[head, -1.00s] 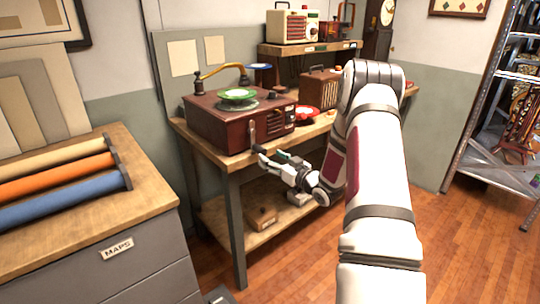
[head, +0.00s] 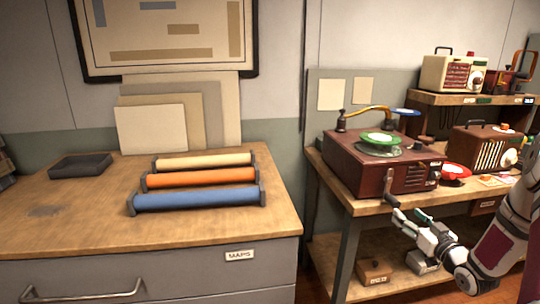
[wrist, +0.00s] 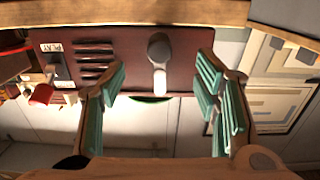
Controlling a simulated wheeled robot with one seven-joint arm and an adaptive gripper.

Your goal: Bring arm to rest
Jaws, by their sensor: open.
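My arm reaches in from the right edge of the head view. My gripper (head: 411,218) is in front of the front edge of the wooden workbench (head: 347,203), just below the dark red record player (head: 350,168). The gripper also shows in the wrist view (wrist: 161,78), with its teal-padded fingers spread apart and nothing gripped. A crank handle (wrist: 158,52) on the record player's side appears between the fingers in that view. I cannot tell how far it is from them.
A map cabinet (head: 180,278) with rolled maps (head: 200,179) and a dark tray (head: 81,166) stands left. The bench's lower shelf (head: 345,272) holds small boxes. Radios stand at right, one (head: 452,74) on the raised shelf (head: 430,97). The gap between cabinet and bench is narrow.

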